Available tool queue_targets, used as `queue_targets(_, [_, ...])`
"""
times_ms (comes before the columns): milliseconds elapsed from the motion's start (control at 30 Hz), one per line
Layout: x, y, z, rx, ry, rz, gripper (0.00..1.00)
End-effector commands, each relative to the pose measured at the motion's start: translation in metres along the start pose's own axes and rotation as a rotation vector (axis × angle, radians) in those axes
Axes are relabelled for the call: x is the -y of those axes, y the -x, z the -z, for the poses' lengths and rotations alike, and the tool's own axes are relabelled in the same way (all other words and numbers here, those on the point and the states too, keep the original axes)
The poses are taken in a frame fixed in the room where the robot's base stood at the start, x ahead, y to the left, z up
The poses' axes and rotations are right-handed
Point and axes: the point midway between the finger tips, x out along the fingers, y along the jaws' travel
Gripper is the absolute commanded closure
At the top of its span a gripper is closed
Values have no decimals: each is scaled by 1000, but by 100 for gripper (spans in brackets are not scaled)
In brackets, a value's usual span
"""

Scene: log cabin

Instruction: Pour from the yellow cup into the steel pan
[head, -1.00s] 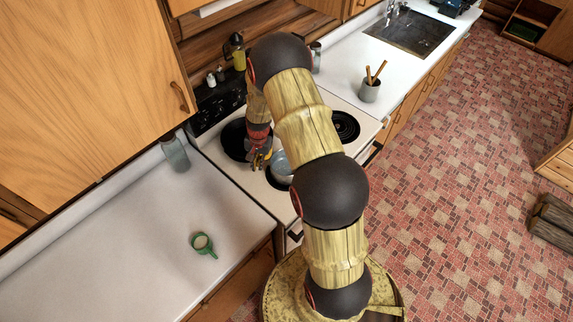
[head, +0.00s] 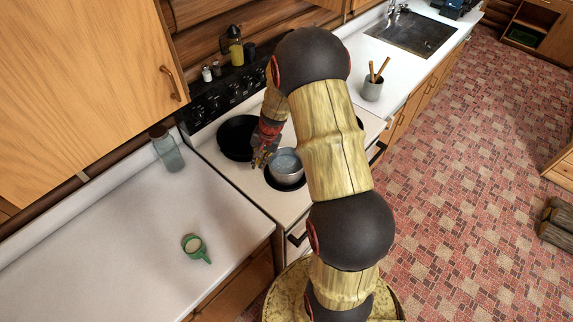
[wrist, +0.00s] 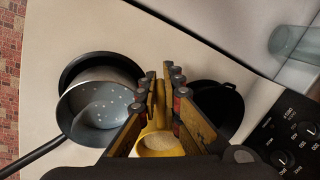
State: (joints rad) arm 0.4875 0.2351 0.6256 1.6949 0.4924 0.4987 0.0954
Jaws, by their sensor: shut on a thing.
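The steel pan (head: 286,170) sits on the front part of the stove. In the wrist view the steel pan (wrist: 101,106) is at the left, with its dark handle toward the lower left and small pale specks inside. My gripper (head: 262,158) is just left of the pan's rim in the head view. In the wrist view my gripper (wrist: 160,88) is shut on the yellow cup (wrist: 161,142), whose mouth shows pale contents. The cup is hard to make out in the head view. I cannot tell its exact tilt.
A black skillet (head: 236,139) sits on the burner left of the steel pan. A glass jar (head: 167,150) and a green mug (head: 195,247) stand on the left counter. A utensil crock (head: 372,88) stands on the right counter. Bottles line the stove's back.

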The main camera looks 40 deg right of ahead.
Motion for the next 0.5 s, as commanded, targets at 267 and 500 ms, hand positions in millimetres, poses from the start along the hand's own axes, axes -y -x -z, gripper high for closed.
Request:
queue_targets(267, [-4, 0, 0, -5, 1, 49, 100])
queue_targets(500, [-8, 2, 1, -5, -1, 92, 100])
